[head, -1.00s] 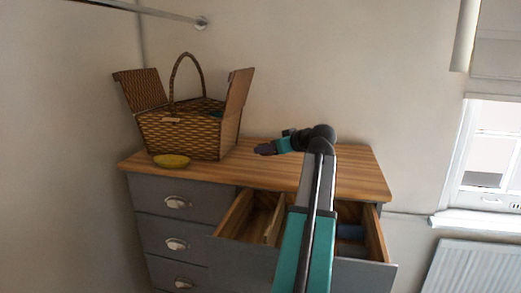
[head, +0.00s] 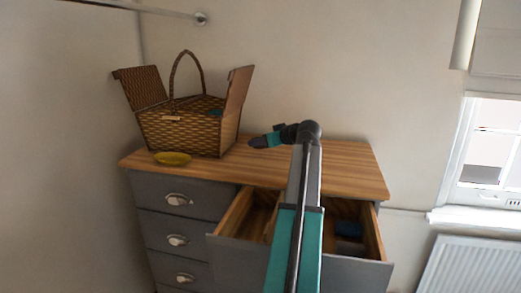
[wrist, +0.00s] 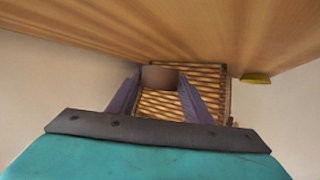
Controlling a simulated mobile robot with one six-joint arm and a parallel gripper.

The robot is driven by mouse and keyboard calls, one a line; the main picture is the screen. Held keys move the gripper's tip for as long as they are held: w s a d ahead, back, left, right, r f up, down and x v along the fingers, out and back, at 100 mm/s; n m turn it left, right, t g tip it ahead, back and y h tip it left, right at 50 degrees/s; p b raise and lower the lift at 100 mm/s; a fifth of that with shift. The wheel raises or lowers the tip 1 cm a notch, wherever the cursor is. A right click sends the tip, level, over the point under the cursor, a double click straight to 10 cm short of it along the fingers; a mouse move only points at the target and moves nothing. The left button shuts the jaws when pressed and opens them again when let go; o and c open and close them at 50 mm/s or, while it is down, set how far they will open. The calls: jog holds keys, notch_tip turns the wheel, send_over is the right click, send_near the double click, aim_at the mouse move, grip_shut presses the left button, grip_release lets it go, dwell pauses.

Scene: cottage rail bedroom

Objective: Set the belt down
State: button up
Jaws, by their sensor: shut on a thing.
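My gripper (head: 256,142) is over the wooden top of the grey chest of drawers (head: 330,165), to the right of the wicker basket, its dark fingers pointing left. In the wrist view, my gripper (wrist: 160,84) has a brown rounded thing, seemingly the rolled belt (wrist: 159,75), between its two purple fingertips. The wooden top fills the upper part of that view, and the basket's weave (wrist: 160,104) is behind the fingers. In the head view, the belt cannot be made out at the gripper.
The wicker basket (head: 180,132) stands at the left with both lids open and something teal inside. A yellow dish (head: 172,158) sits in front of it. The top's right part is clear.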

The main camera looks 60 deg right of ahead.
aim_at(260, 156)
jog(key=shift+w+d, duration=0.2)
jog(key=shift+w, duration=0.05)
notch_tip(260, 156, down, 2)
jog(key=shift+a+f+p, duration=0.1)
jog(key=shift+p, duration=0.6)
jog(key=shift+f, duration=0.65)
jog(key=shift+f, duration=0.15)
jog(key=o, duration=1.2)
jog(key=shift+o, duration=0.2)
jog(key=shift+r, duration=0.2)
jog(key=shift+s+a, duration=0.1)
jog(key=shift+s, duration=0.2)
jog(key=b+v, duration=0.3)
jog(key=v, duration=0.8)
jog(key=shift+s+a+r, duration=0.1)
jog(key=shift+r, duration=0.1)
